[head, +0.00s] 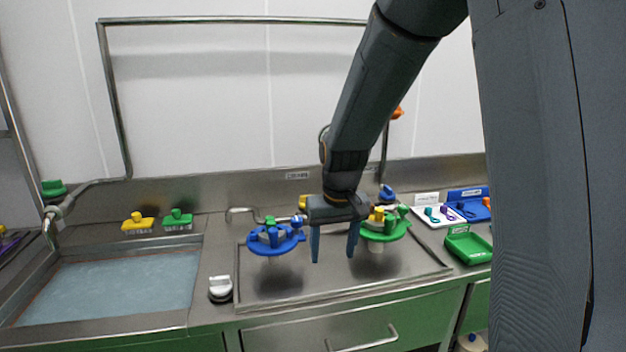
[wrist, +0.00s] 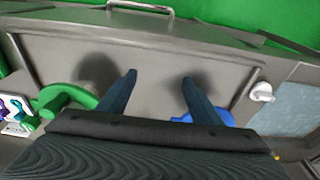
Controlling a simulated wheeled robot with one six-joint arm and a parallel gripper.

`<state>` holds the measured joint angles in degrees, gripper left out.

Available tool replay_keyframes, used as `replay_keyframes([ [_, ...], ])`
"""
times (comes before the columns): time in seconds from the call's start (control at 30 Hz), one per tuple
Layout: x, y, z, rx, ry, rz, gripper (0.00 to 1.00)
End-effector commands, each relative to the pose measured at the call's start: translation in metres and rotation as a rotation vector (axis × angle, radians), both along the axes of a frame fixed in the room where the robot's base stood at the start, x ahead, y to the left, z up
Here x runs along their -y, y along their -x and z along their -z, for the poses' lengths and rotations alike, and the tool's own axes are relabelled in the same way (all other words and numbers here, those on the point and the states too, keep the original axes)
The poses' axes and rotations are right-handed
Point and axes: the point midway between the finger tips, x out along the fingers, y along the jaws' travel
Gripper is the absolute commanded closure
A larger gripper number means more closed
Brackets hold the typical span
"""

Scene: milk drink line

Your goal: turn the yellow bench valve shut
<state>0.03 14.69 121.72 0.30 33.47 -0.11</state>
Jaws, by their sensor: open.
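My gripper (head: 333,256) is open and empty, its fingers pointing down above the steel tray on the bench; in the wrist view its fingers (wrist: 158,79) are spread over bare metal. A small yellow part (head: 303,202) shows just left of my gripper body, near the back of the bench. It is mostly hidden, so I cannot tell whether it is the yellow bench valve or how its handle is turned. Another yellow piece (head: 378,213) shows on the green round carrier, right of my gripper.
A blue carrier (head: 289,245) and a green carrier (head: 398,232) stand either side of my gripper. A grey-white knob (head: 220,289) sits at the front left, beside the sink (head: 110,290). A green tray (head: 470,246) lies right. The tray's front middle is clear.

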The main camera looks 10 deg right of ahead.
Motion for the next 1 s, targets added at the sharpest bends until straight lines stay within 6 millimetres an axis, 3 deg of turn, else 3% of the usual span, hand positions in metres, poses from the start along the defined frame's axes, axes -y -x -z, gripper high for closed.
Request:
replay_keyframes([
  [0.03,0.001,-0.035,-0.025,0.032,0.001,0.001,0.41],
  [0.1,0.003,-0.079,-0.043,0.072,0.001,0.001,0.41],
  [0.3,0.004,-0.174,-0.066,0.144,0.002,0.0,0.41],
  [0.43,0.004,-0.225,-0.076,0.181,0.004,-0.001,0.41],
  [0.6,0.005,-0.26,-0.083,0.209,0.004,-0.002,0.41],
  [0.77,0.005,-0.27,-0.08,0.215,0.004,-0.002,0.41],
  [1.0,0.004,-0.281,-0.052,0.214,0.003,-0.002,0.41],
])
